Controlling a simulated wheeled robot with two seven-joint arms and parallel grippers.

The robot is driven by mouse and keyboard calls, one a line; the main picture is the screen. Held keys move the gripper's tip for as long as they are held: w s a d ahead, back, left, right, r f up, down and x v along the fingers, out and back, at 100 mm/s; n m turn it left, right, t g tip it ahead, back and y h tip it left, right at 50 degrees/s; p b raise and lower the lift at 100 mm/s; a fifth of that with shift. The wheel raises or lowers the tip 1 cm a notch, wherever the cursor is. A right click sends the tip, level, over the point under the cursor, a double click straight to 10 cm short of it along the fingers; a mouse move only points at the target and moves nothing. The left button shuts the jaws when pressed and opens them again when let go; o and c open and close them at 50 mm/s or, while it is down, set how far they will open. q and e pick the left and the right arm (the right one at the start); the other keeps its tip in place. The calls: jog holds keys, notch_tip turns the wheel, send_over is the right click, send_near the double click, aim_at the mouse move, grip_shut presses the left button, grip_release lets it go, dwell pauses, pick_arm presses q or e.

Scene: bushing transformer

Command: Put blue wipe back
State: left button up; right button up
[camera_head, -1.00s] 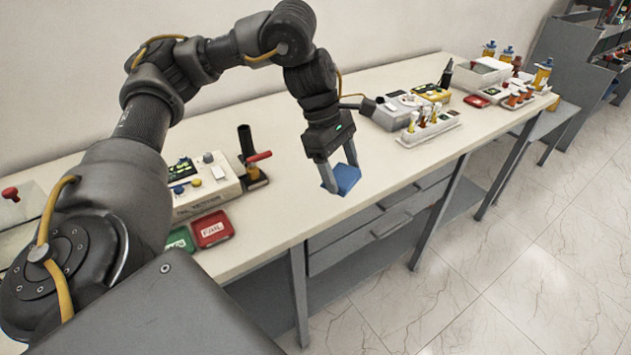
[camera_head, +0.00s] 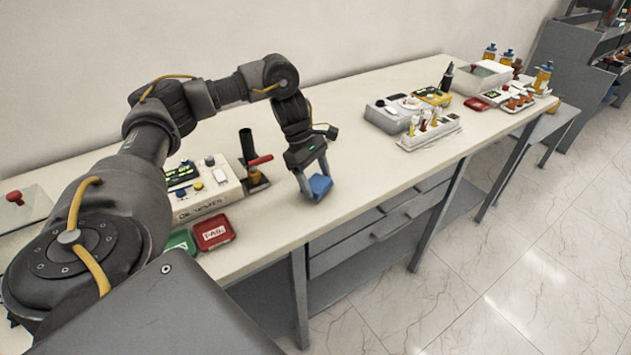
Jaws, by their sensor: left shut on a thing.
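The blue wipe (camera_head: 320,187) is a small folded blue cloth near the front edge of the table in the head view. My left gripper (camera_head: 314,184) points down and is shut on the wipe, which sits between its fingers. The wipe is over the bare tabletop; I cannot tell whether it touches the surface. My right gripper is not in view.
Left of the gripper stand a tester with buttons (camera_head: 207,190), a red-handled stand (camera_head: 255,170), a red tray (camera_head: 212,231) and a green tray (camera_head: 181,242). To the right are a grey device (camera_head: 387,117) and a white rack of bottles (camera_head: 430,133). The tabletop between is clear.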

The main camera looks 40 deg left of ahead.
pick_arm(q)
jog(key=shift+a+f, duration=0.1)
jog(key=shift+f, duration=0.55)
jog(key=shift+f, duration=0.15)
jog(key=o, duration=0.9)
jog(key=shift+o, duration=0.2)
